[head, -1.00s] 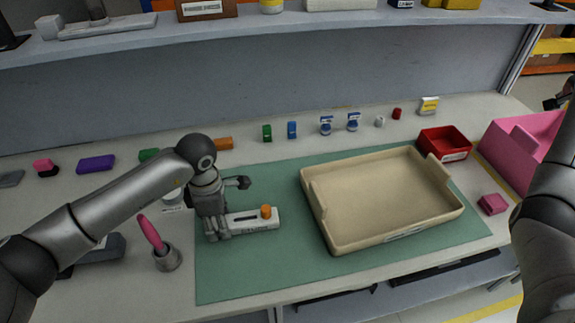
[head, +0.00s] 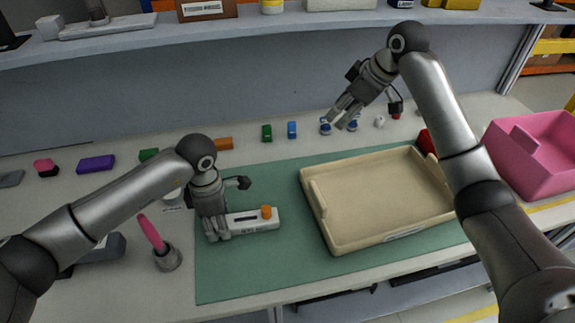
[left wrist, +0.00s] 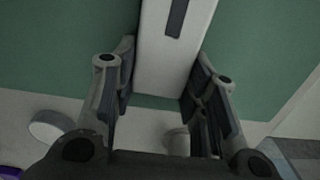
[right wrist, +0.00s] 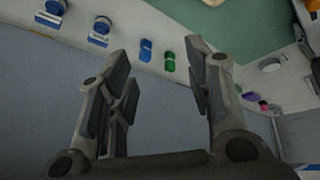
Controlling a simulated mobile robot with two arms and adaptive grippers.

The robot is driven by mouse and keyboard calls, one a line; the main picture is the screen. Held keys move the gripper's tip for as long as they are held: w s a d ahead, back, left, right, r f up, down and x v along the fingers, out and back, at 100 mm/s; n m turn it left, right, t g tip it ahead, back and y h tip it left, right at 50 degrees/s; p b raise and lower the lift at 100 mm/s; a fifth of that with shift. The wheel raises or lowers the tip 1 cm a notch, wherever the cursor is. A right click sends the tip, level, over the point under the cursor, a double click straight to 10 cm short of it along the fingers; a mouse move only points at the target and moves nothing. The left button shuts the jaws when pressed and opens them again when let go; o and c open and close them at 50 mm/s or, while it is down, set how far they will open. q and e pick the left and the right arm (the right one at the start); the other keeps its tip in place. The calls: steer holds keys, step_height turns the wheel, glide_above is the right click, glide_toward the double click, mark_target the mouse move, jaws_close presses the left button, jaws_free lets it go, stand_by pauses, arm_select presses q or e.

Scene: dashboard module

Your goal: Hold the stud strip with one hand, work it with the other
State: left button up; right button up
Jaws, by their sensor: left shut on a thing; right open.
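The stud strip (head: 247,222) is a white bar with a dark slot and an orange knob (head: 266,212) near its right end. It lies on the green mat at the left. My left gripper (head: 218,236) is shut on its left end; in the left wrist view the white strip (left wrist: 170,60) sits between the fingers (left wrist: 158,95). My right gripper (head: 340,122) is open and empty, in the air above the back of the table near the blue-and-white parts. In the right wrist view its fingers (right wrist: 160,90) are apart with nothing between them.
A large beige tray (head: 318,215) stands on the green mat (head: 240,283) right of the strip. A pink bin (head: 545,175) is at the far right. Small green, blue (head: 292,130) and orange blocks line the back. A pink-handled tool stands in a grey cup (head: 167,260) at the left.

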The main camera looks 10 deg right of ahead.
steer(key=s+a+f+n+g+y, duration=0.1)
steer(key=s+a+n, duration=0.1)
steer(key=a+n, duration=0.15)
steer(key=s+a+f+n+g, duration=0.1)
steer(key=s+a+n+g, duration=0.15)
steer(key=a, duration=0.25)
steer(key=n+g, duration=0.2)
steer(key=n, duration=0.3)
glide_toward(267, 208)
steer(key=x, duration=0.9)
steer(key=shift+a+f, duration=0.1)
steer(key=shift+f, duration=0.15)
jaws_close()
steer(key=shift+r, duration=0.1)
steer(key=shift+r, duration=3.05)
